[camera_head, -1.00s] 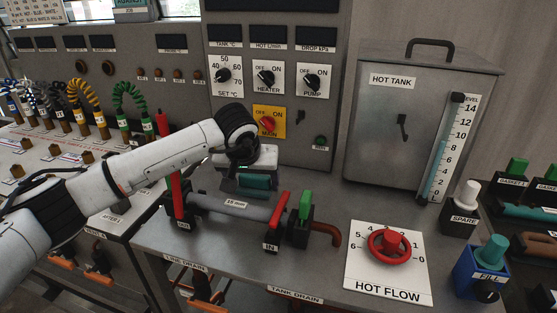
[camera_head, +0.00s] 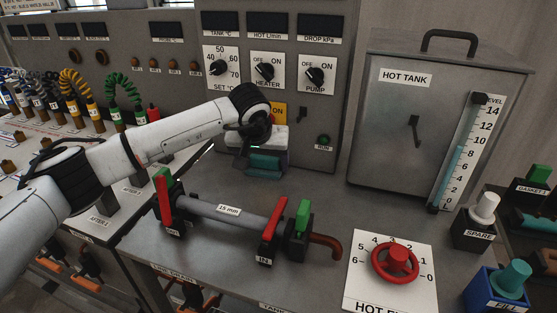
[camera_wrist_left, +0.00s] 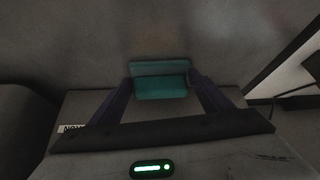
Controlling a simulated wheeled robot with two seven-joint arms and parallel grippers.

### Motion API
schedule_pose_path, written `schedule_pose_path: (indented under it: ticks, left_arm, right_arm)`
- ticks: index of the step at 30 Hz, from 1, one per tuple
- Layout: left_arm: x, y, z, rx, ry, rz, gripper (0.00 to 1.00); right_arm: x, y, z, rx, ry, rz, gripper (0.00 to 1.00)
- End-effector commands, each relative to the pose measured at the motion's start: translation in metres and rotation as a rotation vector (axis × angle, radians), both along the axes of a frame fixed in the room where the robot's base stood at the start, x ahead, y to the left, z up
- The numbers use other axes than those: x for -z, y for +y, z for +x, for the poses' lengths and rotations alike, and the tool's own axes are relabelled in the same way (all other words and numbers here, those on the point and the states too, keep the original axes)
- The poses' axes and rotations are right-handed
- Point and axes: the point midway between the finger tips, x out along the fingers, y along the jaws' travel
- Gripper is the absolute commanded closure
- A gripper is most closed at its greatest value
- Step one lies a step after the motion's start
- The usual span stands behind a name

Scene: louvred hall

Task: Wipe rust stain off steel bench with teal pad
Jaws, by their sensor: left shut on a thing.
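The teal pad (camera_head: 264,164) is held in my left gripper (camera_head: 262,155), above the back part of the steel bench (camera_head: 205,260), close to the control panel. In the left wrist view the pad (camera_wrist_left: 161,81) sits between the two fingers (camera_wrist_left: 160,92), which are shut on it. I cannot tell whether the pad touches the bench. I make out no rust stain in either view; the gripper and pad hide part of the bench. My right gripper is not in view.
A pipe (camera_head: 225,213) with red and green valve handles lies on the bench in front of the pad. The hot tank (camera_head: 420,130) stands at the right, with a red wheel (camera_head: 396,260) before it. The panel (camera_head: 310,140) rises behind the gripper.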

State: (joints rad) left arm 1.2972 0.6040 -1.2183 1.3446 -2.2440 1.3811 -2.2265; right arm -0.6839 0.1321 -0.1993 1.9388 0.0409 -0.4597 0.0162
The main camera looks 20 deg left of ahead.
Motion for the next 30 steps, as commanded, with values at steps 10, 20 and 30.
schedule_pose_path:
  ticks: [10, 20, 30]
  left_arm:
    - [-0.044, 0.004, -0.002, -0.006, -0.002, -0.001, 0.48]
    - [-0.072, 0.008, -0.003, -0.012, -0.003, 0.001, 0.49]
    - [-0.078, 0.009, -0.003, -0.013, -0.003, 0.0, 0.49]
  right_arm:
    - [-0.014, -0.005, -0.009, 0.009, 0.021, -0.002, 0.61]
    - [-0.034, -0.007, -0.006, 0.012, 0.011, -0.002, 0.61]
    - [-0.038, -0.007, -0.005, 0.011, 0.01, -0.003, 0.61]
